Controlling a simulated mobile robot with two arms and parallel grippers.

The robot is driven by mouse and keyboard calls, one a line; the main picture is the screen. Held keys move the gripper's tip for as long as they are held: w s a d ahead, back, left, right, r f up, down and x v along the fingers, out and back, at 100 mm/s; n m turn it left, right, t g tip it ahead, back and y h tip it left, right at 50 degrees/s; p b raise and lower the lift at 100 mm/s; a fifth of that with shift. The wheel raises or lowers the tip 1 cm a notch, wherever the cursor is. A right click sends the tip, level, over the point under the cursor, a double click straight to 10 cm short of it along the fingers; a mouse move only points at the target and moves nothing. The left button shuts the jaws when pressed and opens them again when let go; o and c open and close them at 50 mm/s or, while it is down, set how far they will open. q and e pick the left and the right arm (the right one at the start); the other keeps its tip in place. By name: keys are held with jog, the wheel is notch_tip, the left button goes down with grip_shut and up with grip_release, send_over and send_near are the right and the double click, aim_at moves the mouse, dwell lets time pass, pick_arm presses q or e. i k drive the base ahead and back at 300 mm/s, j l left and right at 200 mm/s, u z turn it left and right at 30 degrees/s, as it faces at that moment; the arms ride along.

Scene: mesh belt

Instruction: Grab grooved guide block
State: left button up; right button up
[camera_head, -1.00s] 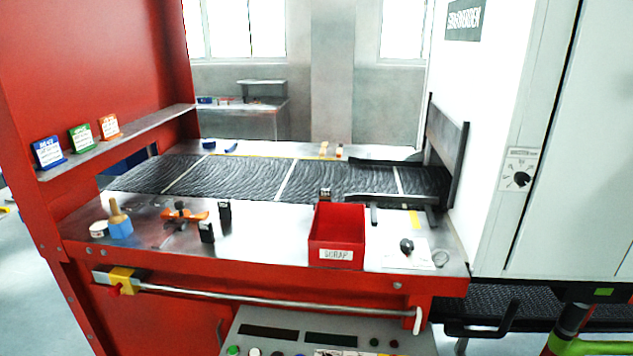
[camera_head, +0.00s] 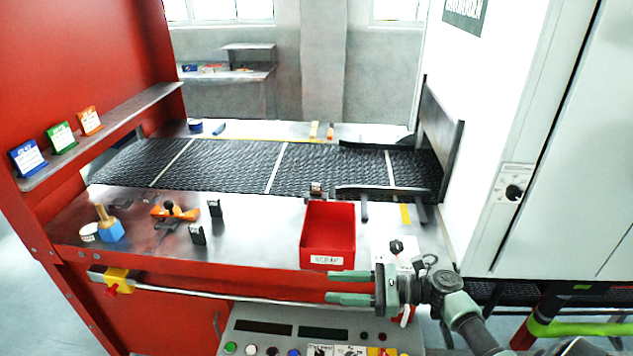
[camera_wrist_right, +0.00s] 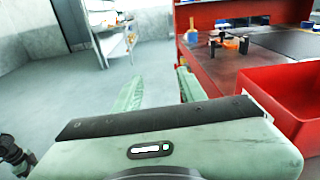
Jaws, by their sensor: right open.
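I cannot tell for sure which piece is the grooved guide block. A small dark block with a lighter top (camera_head: 316,189) stands at the belt's near edge, behind the red scrap bin. Two small black blocks stand on the metal table left of the bin, a nearer block (camera_head: 197,234) and a farther block (camera_head: 215,207). My right gripper (camera_head: 330,286) is open and empty, in front of the table's front edge and below the bin. Its green fingers also show apart in the right wrist view (camera_wrist_right: 158,88). My left gripper is not in view.
The red scrap bin (camera_head: 328,262) stands on the table near my right gripper. An orange clamp-like piece (camera_head: 174,212) and a blue block with a wooden handle (camera_head: 110,230) lie left. A front rail (camera_head: 230,295) and control panel (camera_head: 290,343) are below. The mesh belt (camera_head: 230,165) runs behind.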

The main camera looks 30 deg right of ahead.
aim_at(315, 189)
jog(key=i+l, duration=1.3)
